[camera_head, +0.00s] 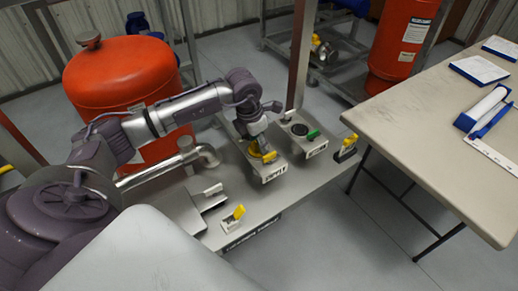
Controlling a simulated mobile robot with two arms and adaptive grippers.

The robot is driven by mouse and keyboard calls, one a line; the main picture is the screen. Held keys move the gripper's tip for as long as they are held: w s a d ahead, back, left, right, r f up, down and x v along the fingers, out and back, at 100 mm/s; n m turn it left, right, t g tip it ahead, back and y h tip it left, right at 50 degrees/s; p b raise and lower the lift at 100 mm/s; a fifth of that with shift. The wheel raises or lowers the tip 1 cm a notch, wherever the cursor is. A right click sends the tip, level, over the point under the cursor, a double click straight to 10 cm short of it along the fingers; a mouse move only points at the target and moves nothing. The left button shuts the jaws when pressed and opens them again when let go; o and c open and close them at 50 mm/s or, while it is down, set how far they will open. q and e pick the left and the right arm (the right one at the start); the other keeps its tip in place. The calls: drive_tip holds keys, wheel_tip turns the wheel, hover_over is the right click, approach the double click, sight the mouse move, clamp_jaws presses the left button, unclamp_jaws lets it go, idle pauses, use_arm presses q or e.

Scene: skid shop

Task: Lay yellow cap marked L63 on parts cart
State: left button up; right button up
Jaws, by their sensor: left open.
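My left gripper (262,148) is open, low over a small labelled metal stand on the grey skid deck. A yellow cap (267,157) sits at its fingertips; I cannot tell whether they touch it. Other yellow parts show: one (238,212) at the deck's front and one (350,140) at its right end. The L63 mark is too small to read on any of them. A wheeled metal cart (272,42) with shelves stands at the back; I cannot tell if it is the parts cart. My right gripper is out of view.
An orange tank (120,75) stands behind my left arm, another (402,40) at the back right. A beige folding table (440,125) at right holds papers and a blue-and-white binder-like item. A green part (313,134) lies right of my gripper.

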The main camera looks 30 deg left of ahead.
use_arm(q)
drive_tip(key=shift+c, duration=0.4)
clamp_jaws()
drive_tip(key=shift+r+p, duration=2)
drive_tip(key=shift+r, duration=1.55)
